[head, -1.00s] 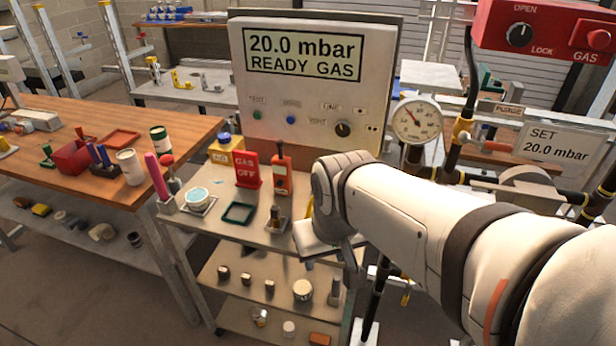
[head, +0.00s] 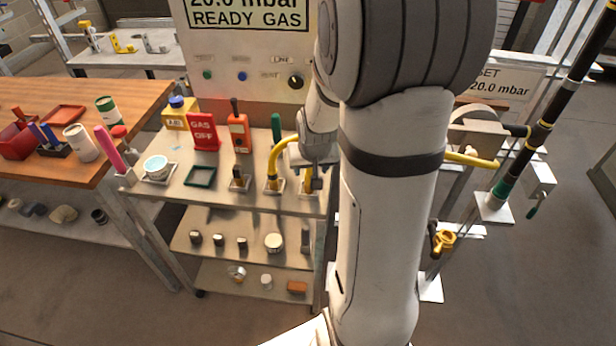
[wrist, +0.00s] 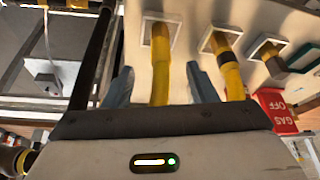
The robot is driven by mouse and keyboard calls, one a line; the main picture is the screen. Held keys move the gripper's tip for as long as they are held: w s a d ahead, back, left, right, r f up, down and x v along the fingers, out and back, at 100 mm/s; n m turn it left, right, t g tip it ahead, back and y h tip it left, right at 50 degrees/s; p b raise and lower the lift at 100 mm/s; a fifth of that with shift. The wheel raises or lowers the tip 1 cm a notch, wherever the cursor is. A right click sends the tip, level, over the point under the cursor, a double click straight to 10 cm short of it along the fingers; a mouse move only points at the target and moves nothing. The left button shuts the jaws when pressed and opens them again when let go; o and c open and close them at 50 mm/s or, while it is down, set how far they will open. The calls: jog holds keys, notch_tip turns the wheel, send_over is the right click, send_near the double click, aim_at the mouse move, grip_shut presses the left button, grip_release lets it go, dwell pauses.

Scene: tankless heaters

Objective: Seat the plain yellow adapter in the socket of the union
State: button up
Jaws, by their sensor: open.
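My gripper (wrist: 161,88) is open, its two grey fingers on either side of a plain yellow adapter (wrist: 159,62). The adapter stands in a pale square holder, with gaps to both fingers. In the head view that adapter (head: 306,183) is mostly covered by my wrist at the right end of the cart top. A second, bent yellow piece with a dark band (wrist: 228,70) stands beside it, outside the fingers; it also shows in the head view (head: 274,165). I cannot make out the union's socket for certain; my arm covers part of the pipework at right.
A small dark and brass fitting (head: 238,180), a green tray frame (head: 200,176) and a red GAS OFF sign (head: 204,132) share the cart top. Black pipework with yellow bands (head: 540,120) stands at right. Open floor lies at far right.

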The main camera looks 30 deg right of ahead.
aim_at(310, 175)
jog(key=shift+p+x, duration=0.35)
jog(key=shift+x, duration=2.5)
grip_shut()
